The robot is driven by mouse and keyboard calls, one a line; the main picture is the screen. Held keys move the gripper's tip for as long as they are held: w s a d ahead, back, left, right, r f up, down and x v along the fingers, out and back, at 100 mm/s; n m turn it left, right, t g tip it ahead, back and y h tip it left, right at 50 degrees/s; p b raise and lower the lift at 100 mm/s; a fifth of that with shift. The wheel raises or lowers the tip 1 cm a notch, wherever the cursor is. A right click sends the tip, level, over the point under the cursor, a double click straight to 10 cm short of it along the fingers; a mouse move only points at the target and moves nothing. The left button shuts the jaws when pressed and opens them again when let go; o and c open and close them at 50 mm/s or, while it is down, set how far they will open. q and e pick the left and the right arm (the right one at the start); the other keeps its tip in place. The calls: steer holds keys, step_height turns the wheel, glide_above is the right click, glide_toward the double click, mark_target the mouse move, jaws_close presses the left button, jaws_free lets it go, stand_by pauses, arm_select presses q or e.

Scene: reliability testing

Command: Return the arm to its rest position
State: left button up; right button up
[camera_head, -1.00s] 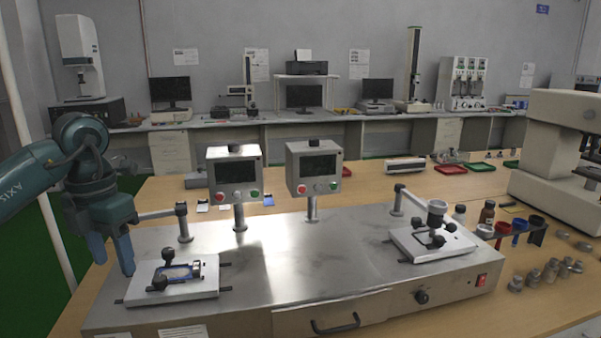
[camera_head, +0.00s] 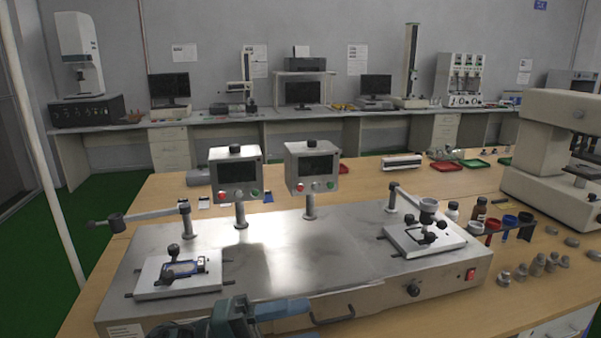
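My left arm shows only as a teal piece at the bottom middle edge. The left gripper (camera_head: 285,311) has blue fingers that point right, low in front of the steel tester (camera_head: 290,250); whether they are apart is unclear. Nothing is visibly held. The left white fixture (camera_head: 155,287) has black knobs and carries a small blue-framed piece (camera_head: 182,269). A swing arm (camera_head: 140,217) beside it points out to the left. My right gripper is not in view.
Two control boxes (camera_head: 236,172) (camera_head: 312,167) stand on the tester. The right fixture (camera_head: 425,240) has a cup-like head over it. Bottles, coloured cups and metal weights (camera_head: 537,265) lie at the right. A large beige machine (camera_head: 545,150) stands beyond. The wooden table's left side is clear.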

arm_select(q)
steer(key=w+a+f+n+t+y+p, duration=0.1)
steer(key=a+f+n+t+y, duration=0.35)
steer(key=n+t, duration=0.55)
steer(key=a+f+n+t+y+p, duration=0.1)
steer(key=a+f+n+t+y, duration=0.35)
steer(key=n, duration=0.85)
steer(key=s+a+f+n+g+y, duration=0.2)
steer(key=s+f+n+y, duration=0.2)
steer(key=s+f, duration=0.2)
steer(key=s+a+f+n+g+y, duration=0.2)
steer(key=s+f, duration=0.4)
steer(key=f, duration=0.4)
steer(key=n+g+y, duration=0.1)
steer(key=n+y, duration=0.1)
steer(key=shift+s+a+f+n+p, duration=0.2)
steer(key=shift+a+f+n+p, duration=0.1)
steer(key=shift+f, duration=0.05)
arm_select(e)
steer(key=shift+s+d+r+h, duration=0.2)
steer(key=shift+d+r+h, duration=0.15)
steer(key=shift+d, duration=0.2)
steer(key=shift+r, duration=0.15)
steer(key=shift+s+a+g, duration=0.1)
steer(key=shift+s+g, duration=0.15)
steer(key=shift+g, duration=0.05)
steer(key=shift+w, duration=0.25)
